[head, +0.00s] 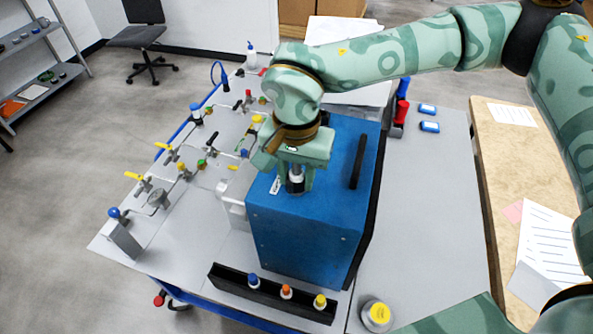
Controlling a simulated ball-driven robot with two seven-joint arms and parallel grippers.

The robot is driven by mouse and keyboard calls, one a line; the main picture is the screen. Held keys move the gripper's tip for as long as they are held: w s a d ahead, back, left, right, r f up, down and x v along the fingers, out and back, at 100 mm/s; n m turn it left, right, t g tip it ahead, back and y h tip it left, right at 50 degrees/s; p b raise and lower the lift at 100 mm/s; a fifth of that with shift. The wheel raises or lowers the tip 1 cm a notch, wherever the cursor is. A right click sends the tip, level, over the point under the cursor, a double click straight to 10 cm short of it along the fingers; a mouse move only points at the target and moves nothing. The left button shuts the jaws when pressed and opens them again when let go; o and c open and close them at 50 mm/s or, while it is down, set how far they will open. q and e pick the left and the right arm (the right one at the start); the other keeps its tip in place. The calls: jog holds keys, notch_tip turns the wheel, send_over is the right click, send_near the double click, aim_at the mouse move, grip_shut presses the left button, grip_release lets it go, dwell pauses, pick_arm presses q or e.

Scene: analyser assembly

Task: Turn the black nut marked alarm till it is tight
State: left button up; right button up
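The blue analyser box (305,232) stands on the grey bench. My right gripper (296,187) points down onto the left part of its top. A small fitting with a white upper part and a dark lower part, seemingly the black nut (296,187), shows between its fingers. The fingers stand on both sides of it and seem to touch it. The gripper body hides part of the fitting. A small white label (275,187) lies on the box top beside the left finger; I cannot read it. My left gripper is not in view.
A black handle (358,161) rises on the box top, right of my gripper. A black rack (270,292) with several coloured-cap bottles stands in front. A yellow-capped jar (376,315) is near the front edge. Valves and tubing (185,165) fill the left. The bench right of the box is mostly clear.

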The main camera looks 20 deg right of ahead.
jog(key=m+b, duration=0.3)
jog(key=m, duration=0.5)
jog(key=shift+f+b, duration=0.2)
jog(key=shift+b, duration=0.2)
jog(key=shift+m+b, duration=0.4)
jog(key=shift+m, duration=0.8)
jog(key=o, duration=0.9)
jog(key=shift+r+p, duration=0.25)
jog(key=shift+p, duration=0.05)
notch_tip(320, 180, up, 10)
jog(key=p, duration=0.7)
jog(key=shift+r, duration=0.1)
